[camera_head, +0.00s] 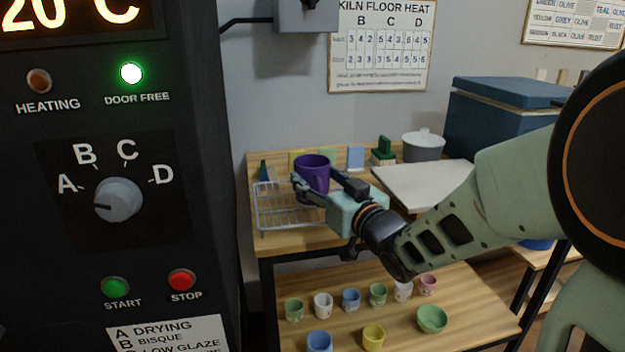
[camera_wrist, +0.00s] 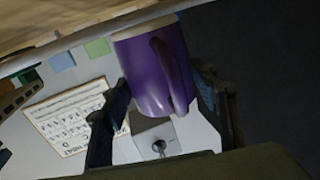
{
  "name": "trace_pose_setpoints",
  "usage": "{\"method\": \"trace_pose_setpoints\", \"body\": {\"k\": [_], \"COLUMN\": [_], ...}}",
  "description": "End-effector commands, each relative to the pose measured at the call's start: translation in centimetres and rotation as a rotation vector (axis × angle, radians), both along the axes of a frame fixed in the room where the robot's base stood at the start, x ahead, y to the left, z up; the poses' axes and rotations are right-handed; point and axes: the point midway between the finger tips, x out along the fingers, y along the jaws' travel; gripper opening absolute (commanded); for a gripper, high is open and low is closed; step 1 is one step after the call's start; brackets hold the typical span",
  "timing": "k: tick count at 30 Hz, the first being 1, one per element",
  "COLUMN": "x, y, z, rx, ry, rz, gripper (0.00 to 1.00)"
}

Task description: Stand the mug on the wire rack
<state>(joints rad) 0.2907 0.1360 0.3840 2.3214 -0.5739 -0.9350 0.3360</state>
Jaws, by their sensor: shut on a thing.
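A purple mug (camera_head: 312,172) is held between the fingers of my gripper (camera_head: 330,186) in the head view. It is upright there, over or at the right part of the wire rack (camera_head: 262,215). The wire rack stands on the wooden table at its left end. I cannot tell whether the mug's base touches the wires. In the wrist view the purple mug (camera_wrist: 155,68) fills the space between the two dark fingers of my gripper (camera_wrist: 160,108), with its handle facing the camera.
A pale board (camera_head: 425,182) and a grey lidded pot (camera_head: 423,146) are right of my gripper. Several small cups and a green bowl (camera_head: 432,319) stand on the lower shelf (camera_head: 470,295). A dark kiln panel (camera_head: 110,230) with a dial rises at the left. A blue chest (camera_head: 500,125) stands behind.

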Motion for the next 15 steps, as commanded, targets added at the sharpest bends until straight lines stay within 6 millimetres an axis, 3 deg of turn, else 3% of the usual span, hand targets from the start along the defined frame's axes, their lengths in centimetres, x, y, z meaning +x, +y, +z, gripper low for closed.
{"method": "trace_pose_setpoints", "body": {"k": [11, 12, 15], "x": [-0.05, -0.06, -0.06], "y": [-0.01, -0.02, -0.02], "z": [-0.28, -0.32, -0.26], "rx": [0.001, 0.000, 0.001], "ry": [-0.004, -0.002, -0.002], "rz": [0.001, 0.001, 0.001], "gripper": [0.22, 0.57, 0.68]}}
